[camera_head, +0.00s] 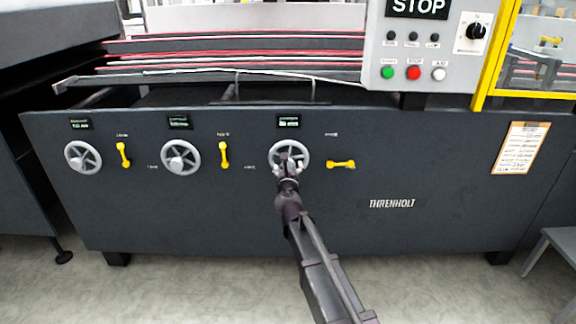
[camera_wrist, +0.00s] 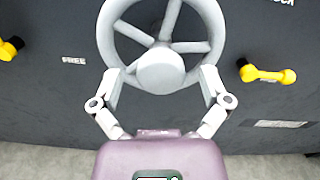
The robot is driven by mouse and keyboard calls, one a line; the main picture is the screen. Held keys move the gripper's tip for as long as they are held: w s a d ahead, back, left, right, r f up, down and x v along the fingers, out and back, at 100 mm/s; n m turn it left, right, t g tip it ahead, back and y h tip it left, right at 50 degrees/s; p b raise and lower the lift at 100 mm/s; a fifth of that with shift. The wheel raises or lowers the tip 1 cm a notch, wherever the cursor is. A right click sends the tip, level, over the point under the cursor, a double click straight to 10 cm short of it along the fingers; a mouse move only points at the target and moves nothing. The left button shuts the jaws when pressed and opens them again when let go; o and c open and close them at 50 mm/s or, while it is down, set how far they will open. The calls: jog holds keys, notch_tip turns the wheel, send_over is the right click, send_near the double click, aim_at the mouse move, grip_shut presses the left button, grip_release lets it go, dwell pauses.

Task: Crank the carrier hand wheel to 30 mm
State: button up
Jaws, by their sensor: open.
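Three grey spoked hand wheels sit in a row on the dark machine front, each with a small display above it. My gripper (camera_head: 287,172) is at the rightmost hand wheel (camera_head: 302,147), whose display (camera_head: 288,122) is too small to read surely. In the wrist view the wheel (camera_wrist: 160,70) fills the upper middle, with its round hub at the centre. My gripper (camera_wrist: 160,90) is open, one finger at each side of the wheel's lower rim. Whether the fingers touch the rim I cannot tell. The wheel's lower part is partly hidden in the head view.
The other hand wheels (camera_head: 83,157) (camera_head: 181,156) are to the left. A yellow lever (camera_head: 341,164) lies horizontal right of my wheel; two yellow levers (camera_head: 123,154) (camera_head: 224,154) stand upright. A control panel (camera_head: 420,60) overhangs at upper right. The floor in front is clear.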

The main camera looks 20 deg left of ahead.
jog(key=v, duration=1)
jog(key=shift+s, duration=0.3)
jog(key=shift+d, duration=0.15)
jog(key=w+d+f+m+g+h, duration=0.2)
jog(key=d+f+m+h, duration=0.15)
jog(key=d+m, duration=0.6)
jog(key=w+d+f+m+g+h, duration=0.15)
jog(key=d+m+h, duration=0.35)
jog(key=d, duration=0.7)
jog(key=w+d+f+m+g+h, duration=0.1)
jog(key=w+d+f+m+h, duration=0.15)
jog(key=d+m, duration=0.75)
jog(key=s+d+f+m+g+y+p, duration=0.1)
jog(key=s+d+f+m+g, duration=0.25)
jog(key=s+d+m, duration=0.25)
jog(key=s+d+f+m+g+y, duration=0.1)
jog(key=s+d+f+m+g, duration=0.2)
jog(key=s+d+m+g, duration=0.25)
jog(key=s+d+f+m+g+y+p, duration=0.1)
jog(key=s+d+f+m+g+y, duration=0.15)
jog(key=s+d+m, duration=0.4)
notch_tip(320, 180, up, 38)
jog(key=h+p, duration=0.1)
jog(key=p, duration=3.6)
jog(key=shift+w+d+f+p, duration=0.2)
jog(key=shift+w+p, duration=0.15)
jog(key=shift+w, duration=0.05)
jog(key=shift+m, duration=0.25)
